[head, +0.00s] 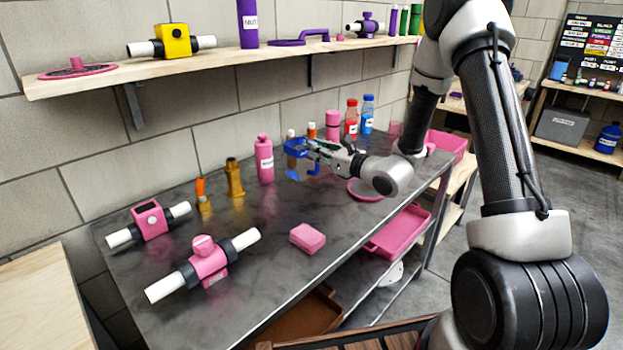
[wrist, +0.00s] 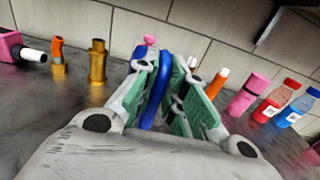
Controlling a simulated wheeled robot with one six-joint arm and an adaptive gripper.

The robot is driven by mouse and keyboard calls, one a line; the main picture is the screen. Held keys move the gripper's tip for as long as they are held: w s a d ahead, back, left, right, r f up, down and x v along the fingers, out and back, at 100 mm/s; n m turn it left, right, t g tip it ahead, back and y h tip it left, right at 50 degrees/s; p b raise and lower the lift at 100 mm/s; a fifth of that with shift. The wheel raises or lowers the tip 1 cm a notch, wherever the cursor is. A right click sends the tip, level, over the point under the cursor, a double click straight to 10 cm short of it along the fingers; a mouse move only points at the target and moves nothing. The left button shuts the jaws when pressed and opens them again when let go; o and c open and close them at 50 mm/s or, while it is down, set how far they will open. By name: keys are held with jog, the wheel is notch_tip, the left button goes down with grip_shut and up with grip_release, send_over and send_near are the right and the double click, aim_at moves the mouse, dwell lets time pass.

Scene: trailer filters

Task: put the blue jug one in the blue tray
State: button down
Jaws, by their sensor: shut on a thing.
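My gripper (head: 311,148) is shut on a blue piece, seemingly the blue jug (head: 296,147), with a round rim and a hook-like part below. It is held above the dark table, near the pink bottle (head: 265,160). In the wrist view, my gripper (wrist: 168,68) has its green-padded fingers on both sides of the blue jug (wrist: 155,95), seen edge-on and mostly hidden by them. I cannot make out a blue tray in either view.
The dark table (head: 262,230) holds pink pipe fittings (head: 207,262), a pink box (head: 307,238), brass parts (head: 234,177) and several bottles at the back. A pink tray (head: 402,232) is below. A wooden shelf (head: 230,62) overhangs the back. A blue canister (head: 607,138) stands far right.

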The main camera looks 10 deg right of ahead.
aim_at(318, 171)
notch_tip(318, 171, down, 7)
jog(key=shift+d+r, duration=0.1)
dwell(0.4)
jog(key=c, duration=1.5)
grip_release()
jog(key=shift+f, duration=0.2)
